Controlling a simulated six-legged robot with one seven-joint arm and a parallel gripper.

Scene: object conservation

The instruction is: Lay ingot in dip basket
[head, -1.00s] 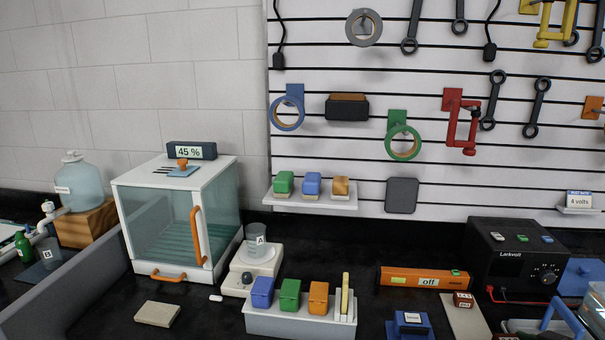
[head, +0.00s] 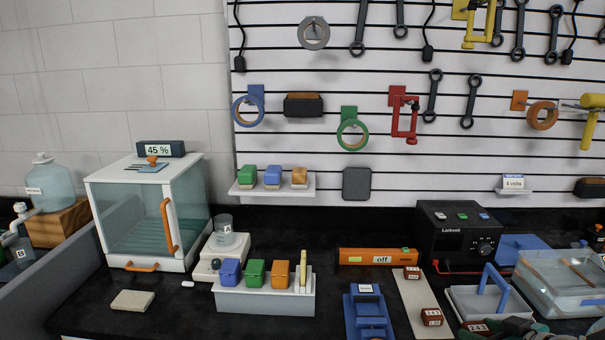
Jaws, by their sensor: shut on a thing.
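The dip basket, as I take it, is a pale grey tray with a tall blue handle (head: 490,280), standing on the bench at the right. Small red-brown blocks with white labels look like ingots. One ingot (head: 412,272) and another ingot (head: 431,316) lie on a beige strip. A third labelled ingot (head: 477,326) shows at the bottom edge, just in front of the basket. My gripper (head: 496,328) appears as dark, partly cut-off shapes beside that third ingot, shut on it. The fingertips are small and hard to make out.
A clear lidded tub (head: 560,285) stands right of the basket. A black power supply (head: 458,236) is behind it. A blue fixture (head: 368,312) and a grey holder with coloured blocks (head: 262,302) stand left.

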